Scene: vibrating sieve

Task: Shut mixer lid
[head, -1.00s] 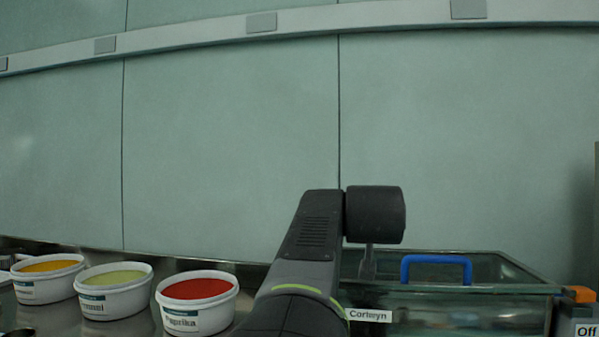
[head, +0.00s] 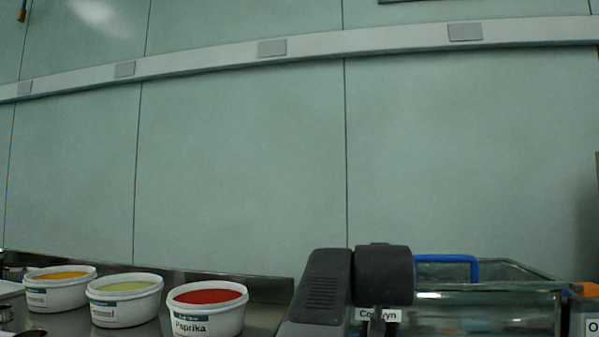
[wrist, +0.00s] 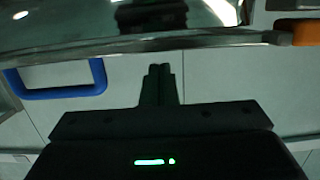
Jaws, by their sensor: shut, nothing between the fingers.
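The glass-walled mixer (head: 490,310) stands at the lower right of the head view, partly cut off by the frame and partly covered by my arm. A blue handle (head: 474,268) stands at its upper edge, and its left part is hidden behind my wrist. I cannot tell how far the lid is open. In the wrist view the blue handle (wrist: 62,93) is at the left, below a glass edge (wrist: 120,45). My gripper (wrist: 160,70) is shut and empty, with its fingertips to the right of the handle and apart from it.
Tubs of red powder (head: 208,312), green powder (head: 124,302) and orange powder (head: 60,290) stand on the metal counter at the left. An orange part (head: 582,289) and a panel reading "O" (head: 591,326) are at the mixer's right. The wall behind is clear.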

